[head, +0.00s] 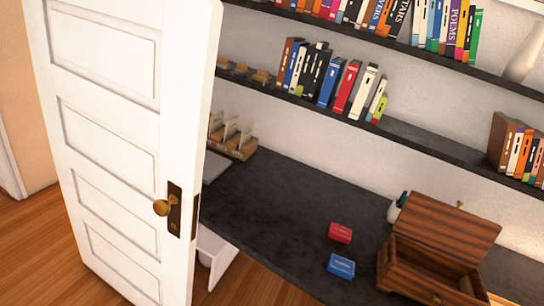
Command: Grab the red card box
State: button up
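The red card box (340,233) is a small flat box lying on the dark desk top, right of the middle of the head view. A blue card box (341,266) of like size lies just in front of it, a small gap apart. Nothing covers the red box. My gripper does not show in this view.
A white door (120,130) with a brass knob (163,207) stands open at the left, hiding part of the desk (270,195). An open wooden chest (440,235) stands right of the card boxes, beside a pen cup (394,211). Shelves of books (330,80) run above.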

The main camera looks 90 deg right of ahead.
aim_at(342, 233)
jog(key=i, duration=2.05)
jog(key=z, duration=4.1)
jog(key=i, duration=1.7)
jog(key=u, duration=0.1)
